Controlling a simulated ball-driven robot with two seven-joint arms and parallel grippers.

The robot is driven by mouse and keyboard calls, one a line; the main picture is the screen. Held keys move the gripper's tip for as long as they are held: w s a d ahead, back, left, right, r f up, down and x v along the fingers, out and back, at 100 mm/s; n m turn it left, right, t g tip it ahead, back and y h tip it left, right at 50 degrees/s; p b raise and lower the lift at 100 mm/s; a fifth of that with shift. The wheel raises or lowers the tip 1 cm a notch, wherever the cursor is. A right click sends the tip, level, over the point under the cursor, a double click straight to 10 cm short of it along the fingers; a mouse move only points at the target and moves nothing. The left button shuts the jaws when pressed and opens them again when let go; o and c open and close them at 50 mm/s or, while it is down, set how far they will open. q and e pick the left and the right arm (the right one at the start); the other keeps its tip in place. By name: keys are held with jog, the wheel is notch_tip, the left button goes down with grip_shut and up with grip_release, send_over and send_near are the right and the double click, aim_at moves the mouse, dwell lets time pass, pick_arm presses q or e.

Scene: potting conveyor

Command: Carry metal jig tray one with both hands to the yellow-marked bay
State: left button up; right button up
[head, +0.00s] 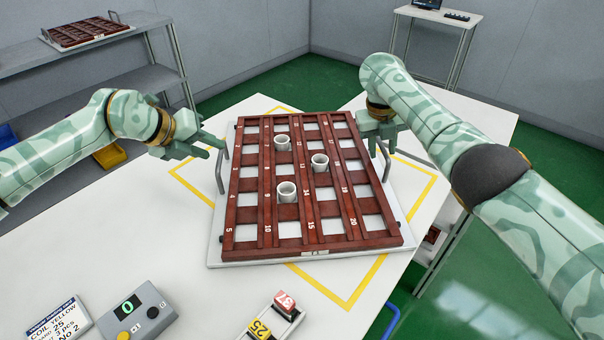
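The metal jig tray (225,254) has a pale metal base and a brown numbered grid (271,212). It lies on the white table over the yellow-marked bay (346,299), whose yellow outline shows around it. Three white cups (287,192) stand in the grid. A wire handle rises on the left side (219,172) and another on the right (386,163). My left gripper (219,145) is beside the top of the left handle, fingers apart and empty. My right gripper (381,147) is at the top of the right handle, fingers apart; contact there is unclear.
A control box (138,313) reading 0, a label card (55,322) and a holder with red and yellow number blocks (272,318) lie along the front. A similar brown tray (86,32) sits on a grey shelf at back left.

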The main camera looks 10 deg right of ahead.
jog(key=shift+a+r, duration=0.1)
jog(key=shift+r, duration=0.2)
pick_arm(q)
jog(key=v, duration=0.8)
jog(key=shift+a, duration=0.15)
pick_arm(e)
jog(key=v, duration=1.1)
jog(key=shift+r, duration=0.2)
pick_arm(q)
jog(key=shift+s+r, duration=0.1)
jog(key=shift+s, duration=0.05)
